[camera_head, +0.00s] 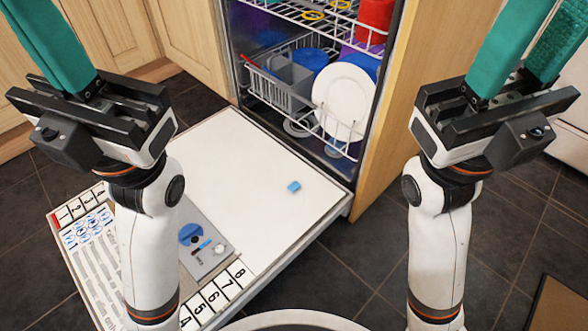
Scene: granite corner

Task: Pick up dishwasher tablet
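The dishwasher tablet (294,187) is a small blue block. It lies on the white inner face of the open dishwasher door (250,160), right of its middle. My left gripper (50,45) is at the top left and my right gripper (520,45) at the top right. Both have teal fingers pointing up and out of the picture, and their tips are cut off. Neither gripper is near the tablet. Whether their fingers are open or shut does not show.
The lower rack (275,95) holds a grey basket, a white plate (344,100) and blue dishes. The upper rack (325,18) holds a red item. A detergent dispenser (205,245) is set in the door. Wooden cabinets flank the machine. Dark floor tiles (350,265) lie right of the door.

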